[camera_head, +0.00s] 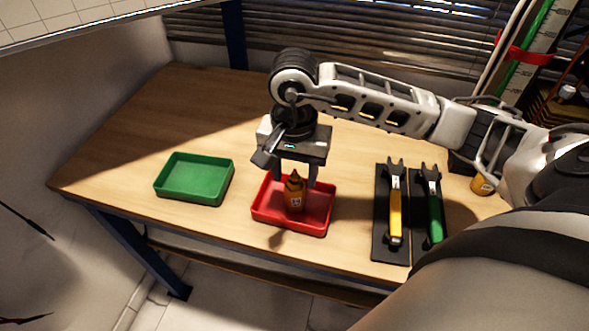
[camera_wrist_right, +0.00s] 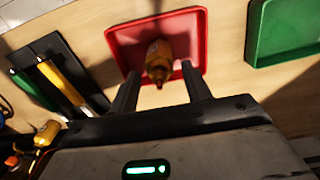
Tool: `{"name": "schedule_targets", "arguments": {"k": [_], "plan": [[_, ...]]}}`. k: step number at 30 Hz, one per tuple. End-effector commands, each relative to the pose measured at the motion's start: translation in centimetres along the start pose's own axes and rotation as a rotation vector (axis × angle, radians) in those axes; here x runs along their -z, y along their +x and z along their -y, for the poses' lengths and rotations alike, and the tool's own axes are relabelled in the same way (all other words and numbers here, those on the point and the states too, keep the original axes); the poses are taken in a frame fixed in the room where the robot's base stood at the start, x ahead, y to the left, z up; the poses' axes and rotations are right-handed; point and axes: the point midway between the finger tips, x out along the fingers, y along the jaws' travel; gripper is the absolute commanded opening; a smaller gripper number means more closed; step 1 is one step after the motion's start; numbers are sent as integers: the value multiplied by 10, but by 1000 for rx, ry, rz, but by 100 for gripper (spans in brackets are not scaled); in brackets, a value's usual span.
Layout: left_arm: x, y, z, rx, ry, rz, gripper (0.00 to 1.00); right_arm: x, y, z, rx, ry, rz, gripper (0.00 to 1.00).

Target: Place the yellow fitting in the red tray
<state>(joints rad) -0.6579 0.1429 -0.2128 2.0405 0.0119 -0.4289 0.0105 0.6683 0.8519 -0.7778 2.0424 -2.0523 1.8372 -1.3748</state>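The yellow fitting (camera_head: 294,195), an amber-yellow, bottle-like piece with a pointed top and a small label, stands upright inside the red tray (camera_head: 318,220). It also shows in the right wrist view (camera_wrist_right: 158,60), with the red tray (camera_wrist_right: 125,38) around it. My right gripper (camera_head: 297,180) is above the tray, pointing down. Its two fingers are apart on either side of the fitting's top, and the right wrist view (camera_wrist_right: 160,72) shows gaps between the fitting and both fingers. My left gripper is not in view.
An empty green tray (camera_head: 195,180) lies left of the red one. A yellow-handled tool (camera_head: 395,210) and a green-handled tool (camera_head: 433,205) lie on black holders to the right. Another yellow piece (camera_head: 481,185) is partly hidden by my right arm. The table's back left is clear.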

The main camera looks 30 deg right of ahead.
Motion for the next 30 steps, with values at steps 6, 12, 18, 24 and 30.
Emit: {"name": "schedule_targets", "arguments": {"k": [6, 12, 18, 24, 30], "plan": [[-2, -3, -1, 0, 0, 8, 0, 1, -9, 1, 3, 0, -2, 48], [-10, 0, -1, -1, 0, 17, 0, 1, -49, 1, 7, -1, -5, 48], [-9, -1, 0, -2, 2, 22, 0, 1, -95, 1, 6, 0, -6, 48], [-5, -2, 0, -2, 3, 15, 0, 1, -118, 0, 1, 0, -3, 48], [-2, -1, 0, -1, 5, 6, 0, 0, -124, 0, 0, 1, 0, 48]]}}
